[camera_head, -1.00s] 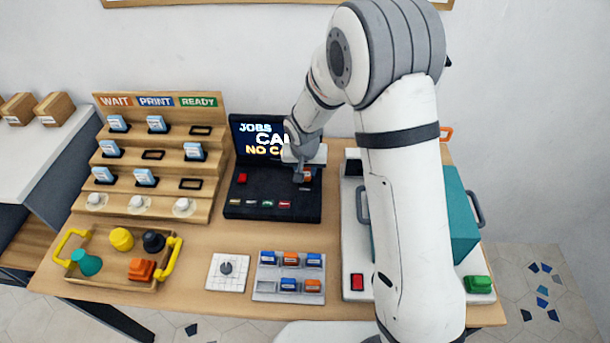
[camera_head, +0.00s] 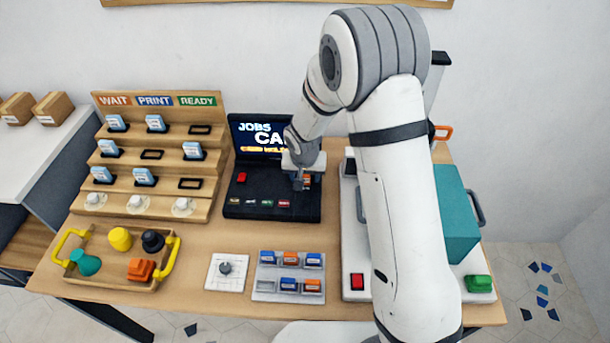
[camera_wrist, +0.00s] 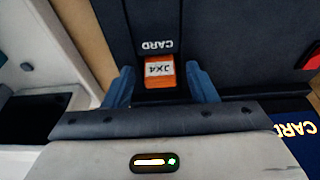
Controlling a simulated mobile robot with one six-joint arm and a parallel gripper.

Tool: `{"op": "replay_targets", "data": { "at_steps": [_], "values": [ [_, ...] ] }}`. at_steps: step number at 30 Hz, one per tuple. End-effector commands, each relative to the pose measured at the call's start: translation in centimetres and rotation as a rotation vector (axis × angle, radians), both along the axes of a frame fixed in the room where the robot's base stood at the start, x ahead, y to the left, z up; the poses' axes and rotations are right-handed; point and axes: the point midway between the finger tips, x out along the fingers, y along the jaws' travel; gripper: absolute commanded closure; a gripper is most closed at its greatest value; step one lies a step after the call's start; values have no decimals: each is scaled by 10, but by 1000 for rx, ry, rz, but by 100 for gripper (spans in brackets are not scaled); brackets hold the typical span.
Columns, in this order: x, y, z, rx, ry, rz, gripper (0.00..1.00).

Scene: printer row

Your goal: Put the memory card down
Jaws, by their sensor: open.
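The orange memory card (camera_wrist: 159,71), labelled JX4, sits in the slot marked CARD on the black console (camera_head: 250,207). In the head view only a small orange part of the card (camera_head: 307,181) shows beside my gripper. My gripper (camera_head: 299,182) is over the right part of the console. In the wrist view its two blue-grey fingers (camera_wrist: 161,86) stand apart on either side of the card, with a gap visible at each side.
The console's screen (camera_head: 258,136) is behind my gripper. A grey card rack (camera_head: 258,296) with several blue and orange cards is in front. A stepped wooden shelf (camera_head: 120,219) and a yellow-handled tray (camera_head: 110,283) stand left. A white machine (camera_head: 370,292) with a teal block is right.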

Motion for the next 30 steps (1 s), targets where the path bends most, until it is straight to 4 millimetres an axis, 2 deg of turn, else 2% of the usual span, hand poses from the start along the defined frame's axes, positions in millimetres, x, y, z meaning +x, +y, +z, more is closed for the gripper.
{"op": "replay_targets", "data": {
  "at_steps": [5, 8, 21, 25, 30],
  "values": [
    [0, 0, 5, 0, 0, 1, 48],
    [-3, 1, 18, 1, -4, 1, 48],
    [-27, 2, 101, 2, -4, 2, 48],
    [-31, 2, 113, 0, -2, 2, 48],
    [-33, 2, 118, 0, 1, 2, 48]
  ]
}}
